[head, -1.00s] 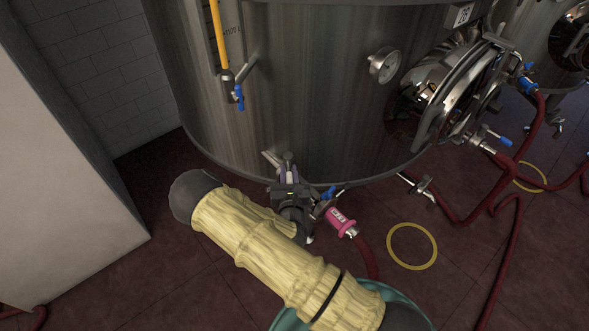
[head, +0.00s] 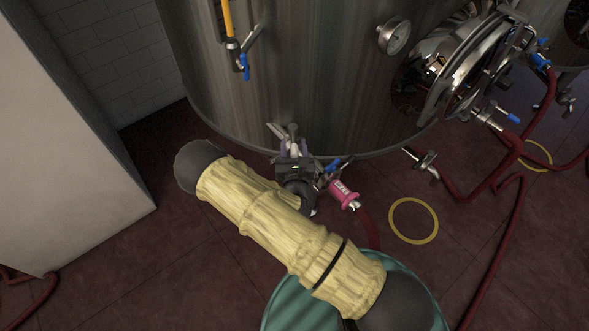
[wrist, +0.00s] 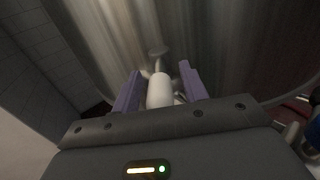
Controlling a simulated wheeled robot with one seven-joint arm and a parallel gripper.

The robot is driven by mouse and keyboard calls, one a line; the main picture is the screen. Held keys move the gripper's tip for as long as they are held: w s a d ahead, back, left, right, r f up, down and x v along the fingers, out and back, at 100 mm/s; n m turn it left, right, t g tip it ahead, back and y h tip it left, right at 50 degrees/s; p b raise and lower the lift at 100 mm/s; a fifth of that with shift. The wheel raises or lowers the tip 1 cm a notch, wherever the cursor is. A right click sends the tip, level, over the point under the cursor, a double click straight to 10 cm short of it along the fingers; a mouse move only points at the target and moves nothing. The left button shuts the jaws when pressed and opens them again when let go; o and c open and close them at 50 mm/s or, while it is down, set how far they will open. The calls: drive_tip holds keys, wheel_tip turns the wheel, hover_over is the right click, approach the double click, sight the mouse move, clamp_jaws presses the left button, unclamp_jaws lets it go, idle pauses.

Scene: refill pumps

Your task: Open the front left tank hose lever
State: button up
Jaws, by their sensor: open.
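The large steel tank (head: 300,80) stands in front of me. At its lower front, a hose outlet carries a blue lever (head: 333,165) and a pink hose connector (head: 343,194) with a red hose. My gripper (head: 290,143) is at the tank's bottom edge, just left of the blue lever. In the wrist view its two purple fingers (wrist: 158,84) are apart, with a pale rounded part (wrist: 160,92) between or just beyond them. I cannot tell whether they touch it. A blue patch (wrist: 315,122) shows at the right edge. My wrist hides part of the outlet.
A sight tube with a blue valve handle (head: 244,67) hangs on the tank's left. A round hatch (head: 470,75) and gauge (head: 393,36) are at right. A pale block (head: 70,150) stands at left. Red hoses and a yellow ring (head: 413,240) lie on the floor.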

drive_tip(key=s+p, duration=0.3)
drive_tip(key=s, duration=1.3)
drive_tip(key=shift+s+a, duration=0.15)
drive_tip(key=shift+s, duration=0.05)
drive_tip(key=shift+s, duration=0.15)
drive_tip(key=shift+c, duration=0.2)
